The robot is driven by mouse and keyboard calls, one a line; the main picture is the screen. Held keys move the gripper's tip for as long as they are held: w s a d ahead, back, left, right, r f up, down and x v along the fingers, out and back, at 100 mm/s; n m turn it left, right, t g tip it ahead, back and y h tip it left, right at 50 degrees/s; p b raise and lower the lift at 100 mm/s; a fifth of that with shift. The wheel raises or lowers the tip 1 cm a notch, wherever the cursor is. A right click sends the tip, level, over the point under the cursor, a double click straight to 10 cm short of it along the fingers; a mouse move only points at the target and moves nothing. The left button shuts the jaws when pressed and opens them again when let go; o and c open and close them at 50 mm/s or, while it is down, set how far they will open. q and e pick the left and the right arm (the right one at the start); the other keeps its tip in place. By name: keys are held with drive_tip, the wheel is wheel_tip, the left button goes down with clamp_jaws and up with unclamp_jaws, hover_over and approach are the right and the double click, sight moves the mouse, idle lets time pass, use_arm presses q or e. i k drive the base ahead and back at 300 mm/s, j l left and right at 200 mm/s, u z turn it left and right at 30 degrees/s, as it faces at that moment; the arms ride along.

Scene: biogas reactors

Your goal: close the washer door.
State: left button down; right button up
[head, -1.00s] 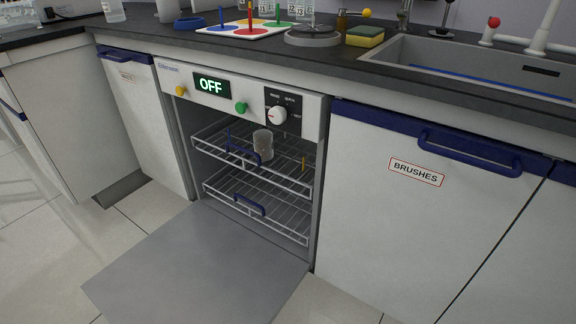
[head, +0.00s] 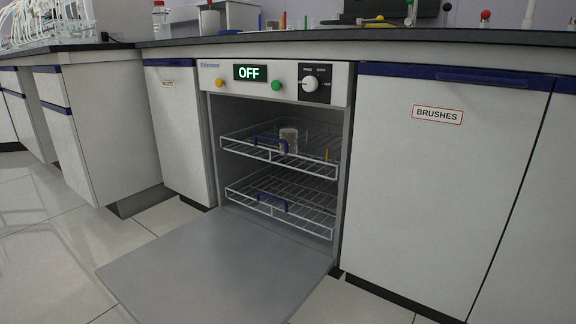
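The washer (head: 214,75) is built in under the dark counter, and its display reads OFF. Its door (head: 220,265) is a flat grey panel folded down wide open, lying low in front of the opening just above the floor. Inside are an upper wire rack (head: 312,165) and a lower wire rack (head: 310,215), each with a blue handle. A clear glass vessel (head: 289,138) stands on the upper rack. Neither of my grippers shows in the head view.
A BRUSHES cabinet (head: 440,180) with a blue handle stands right of the washer, and a narrow white cabinet (head: 180,130) stands left. White drawers (head: 95,140) jut out further left. The tiled floor (head: 50,260) at the lower left is clear.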

sight(220, 265)
drive_tip(key=i+j+u, duration=0.1)
drive_tip(key=i+u, duration=0.2)
drive_tip(key=u, duration=0.15)
drive_tip(key=i+u, duration=0.25)
drive_tip(key=u, duration=0.15)
